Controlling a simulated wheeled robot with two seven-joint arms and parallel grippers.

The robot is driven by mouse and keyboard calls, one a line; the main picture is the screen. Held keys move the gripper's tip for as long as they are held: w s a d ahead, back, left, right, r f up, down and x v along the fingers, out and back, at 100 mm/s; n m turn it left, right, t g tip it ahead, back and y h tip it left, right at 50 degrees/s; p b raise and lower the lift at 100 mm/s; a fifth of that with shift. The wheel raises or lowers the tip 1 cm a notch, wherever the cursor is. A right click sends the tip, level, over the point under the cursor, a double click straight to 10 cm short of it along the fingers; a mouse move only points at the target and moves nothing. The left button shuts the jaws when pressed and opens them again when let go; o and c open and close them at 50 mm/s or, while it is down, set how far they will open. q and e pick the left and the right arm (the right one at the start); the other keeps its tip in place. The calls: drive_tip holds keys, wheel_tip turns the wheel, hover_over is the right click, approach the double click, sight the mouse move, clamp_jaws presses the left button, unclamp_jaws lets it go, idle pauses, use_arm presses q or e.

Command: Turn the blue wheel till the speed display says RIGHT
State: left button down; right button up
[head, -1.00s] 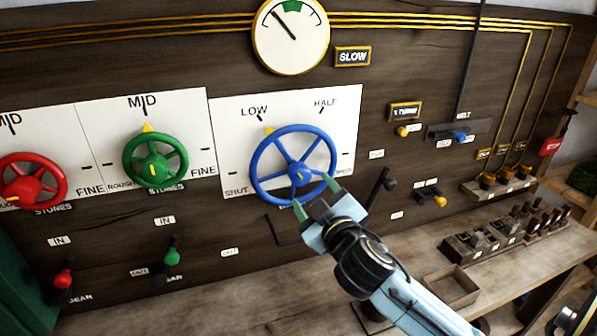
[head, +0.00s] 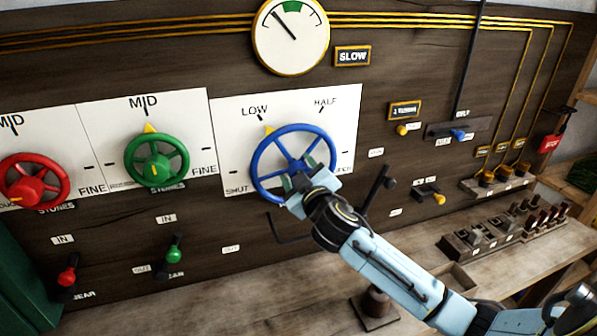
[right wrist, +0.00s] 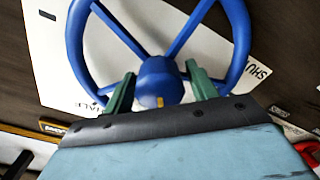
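The blue wheel (head: 266,155) is mounted on a white dial plate (head: 345,115). Its yellow pointer (head: 268,130) is near LOW. The speed display (head: 352,56) reads SLOW. My right gripper (head: 302,179) is at the lower middle of the wheel, in front of its hub, and hides part of the rim and hub. In the right wrist view the blue wheel (right wrist: 237,45) fills the top, and the green fingers of my right gripper (right wrist: 160,78) stand apart on either side of the hub, with no clear contact visible. My left gripper is not in view.
A round gauge (head: 291,35) above has its needle left of the green band. A green wheel (head: 157,159) and a red wheel (head: 33,180) are to the left. A black lever (head: 380,185) is close to the right of my arm. A wooden bench (head: 215,300) runs below.

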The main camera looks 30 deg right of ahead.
drive_tip(key=c, duration=0.7)
drive_tip(key=shift+c, duration=0.2)
drive_tip(key=shift+m, duration=2)
drive_tip(key=m, duration=0.3)
drive_tip(key=shift+r+m, duration=0.1)
drive_tip(key=shift+m, duration=0.2)
drive_tip(key=shift+m+p, duration=1.05)
drive_tip(key=shift+m, duration=0.95)
drive_tip(key=shift+d, duration=0.1)
